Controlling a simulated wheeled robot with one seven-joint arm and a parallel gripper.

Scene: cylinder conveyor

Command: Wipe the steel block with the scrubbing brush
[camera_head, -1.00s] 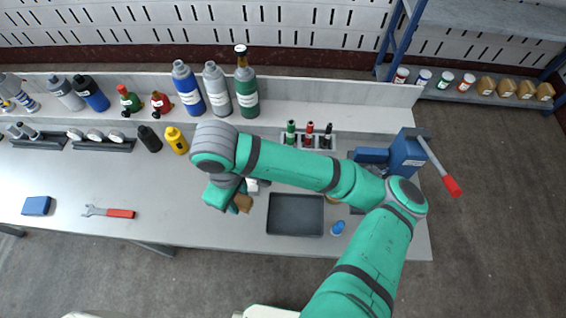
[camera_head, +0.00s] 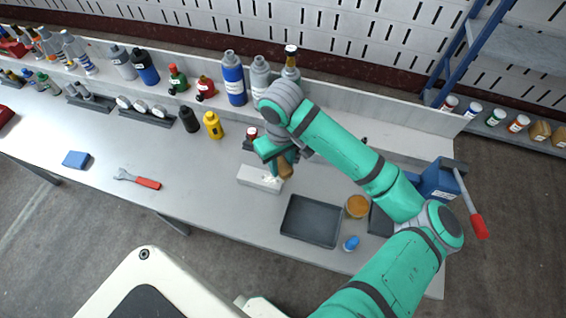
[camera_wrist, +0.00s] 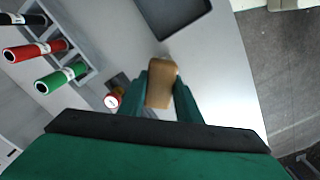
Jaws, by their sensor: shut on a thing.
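The steel block (camera_head: 258,180) is a pale, low block lying on the bench in the head view. My gripper (camera_head: 281,158) is above the block's right end, shut on the scrubbing brush (camera_head: 286,171), which has a brown wooden body. In the wrist view the brush (camera_wrist: 161,85) sits between the two green fingers of my gripper (camera_wrist: 161,92). Pale bristles seem to show beside the block's top, but I cannot tell whether they touch it. My gripper and the brush hide part of the block's right end.
A dark tray (camera_head: 310,222) lies right of the block, with an orange jar (camera_head: 357,206) and a blue-capped item (camera_head: 351,243) near it. A red-capped bottle (camera_head: 251,134) stands behind the block. A red-handled wrench (camera_head: 138,179) lies left. Bench space between wrench and block is clear.

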